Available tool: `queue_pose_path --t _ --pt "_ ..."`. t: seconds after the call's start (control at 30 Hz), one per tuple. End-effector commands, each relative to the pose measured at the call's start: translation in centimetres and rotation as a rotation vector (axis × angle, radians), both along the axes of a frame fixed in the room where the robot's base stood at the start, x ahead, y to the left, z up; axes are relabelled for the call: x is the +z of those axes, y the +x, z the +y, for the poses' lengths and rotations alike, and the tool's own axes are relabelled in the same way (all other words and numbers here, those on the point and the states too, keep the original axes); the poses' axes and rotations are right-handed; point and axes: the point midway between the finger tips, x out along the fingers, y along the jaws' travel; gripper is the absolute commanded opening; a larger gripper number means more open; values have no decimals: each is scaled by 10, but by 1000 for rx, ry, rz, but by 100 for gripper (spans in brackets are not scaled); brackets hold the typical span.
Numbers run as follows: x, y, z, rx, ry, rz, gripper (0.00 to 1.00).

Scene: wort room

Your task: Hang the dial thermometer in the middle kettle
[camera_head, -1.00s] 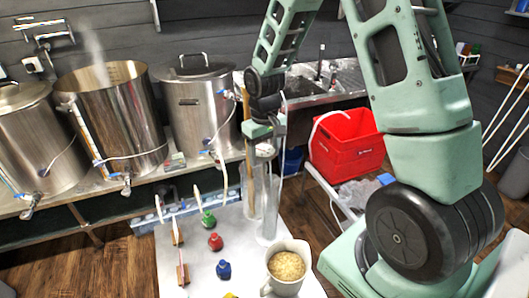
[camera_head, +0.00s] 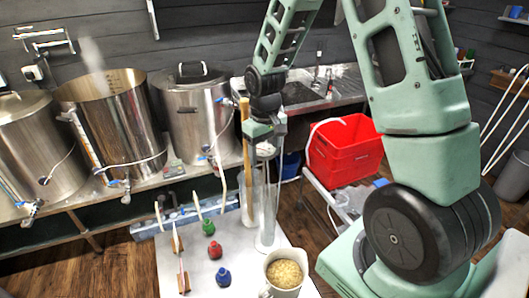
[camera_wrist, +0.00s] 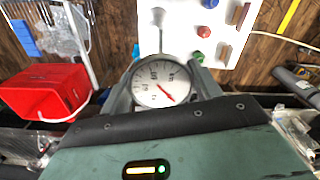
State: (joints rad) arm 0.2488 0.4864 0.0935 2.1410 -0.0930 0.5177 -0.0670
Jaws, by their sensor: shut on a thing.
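The dial thermometer (camera_wrist: 152,84) has a round white face with a red needle. In the wrist view it sits between the fingers of my gripper (camera_head: 266,148), which is shut on it. My gripper is to the right of the kettles, above the white table, apart from the middle kettle.
Lidded kettles stand left (camera_head: 32,155) and right (camera_head: 198,125) of the middle one. The white table (camera_head: 195,255) holds a grain jug (camera_head: 284,278), clear cylinders (camera_head: 268,215) and small coloured bottles. A red crate (camera_head: 345,150) stands at right.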

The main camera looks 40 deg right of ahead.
Motion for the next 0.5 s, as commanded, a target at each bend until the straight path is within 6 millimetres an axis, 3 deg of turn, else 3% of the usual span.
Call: queue_pose_path --t 0.03,0.5 --pt "12 1 0 0 0 -2 36" --pt "66 0 0 0 0 -1 36"
